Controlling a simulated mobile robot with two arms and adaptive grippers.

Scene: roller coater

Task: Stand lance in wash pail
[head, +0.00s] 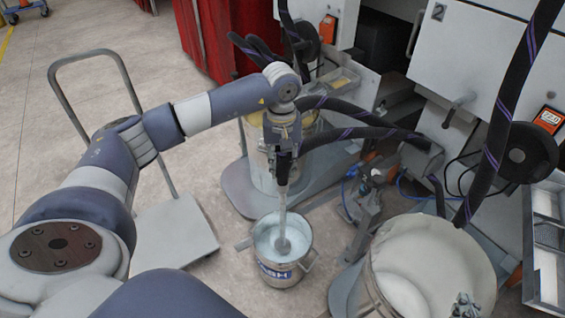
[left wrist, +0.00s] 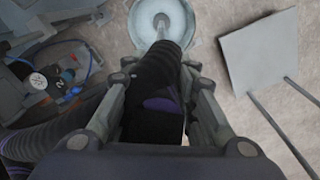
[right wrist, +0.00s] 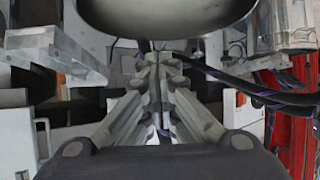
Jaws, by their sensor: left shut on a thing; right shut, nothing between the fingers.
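The wash pail (head: 283,268) is a metal bucket with blue lettering and pale liquid, standing on the floor at lower middle of the head view. It also shows at the top of the left wrist view (left wrist: 185,22). The lance (head: 283,215) hangs about upright with its lower end over or in the pail's opening; whether it touches the bottom is unclear. My left gripper (head: 284,150) is above the pail, shut on the lance's dark hose-wrapped upper part (left wrist: 155,85). My right gripper (right wrist: 160,62) is shut and empty, below a large rounded vessel; it shows at the lower right in the head view.
A large drum (head: 430,265) with a pale cover stands right of the pail. Another drum (head: 262,170) stands on a grey base behind it. A flat cart (head: 170,235) is at the left. Black hoses (head: 365,128) run from the machine (head: 470,60) to the lance.

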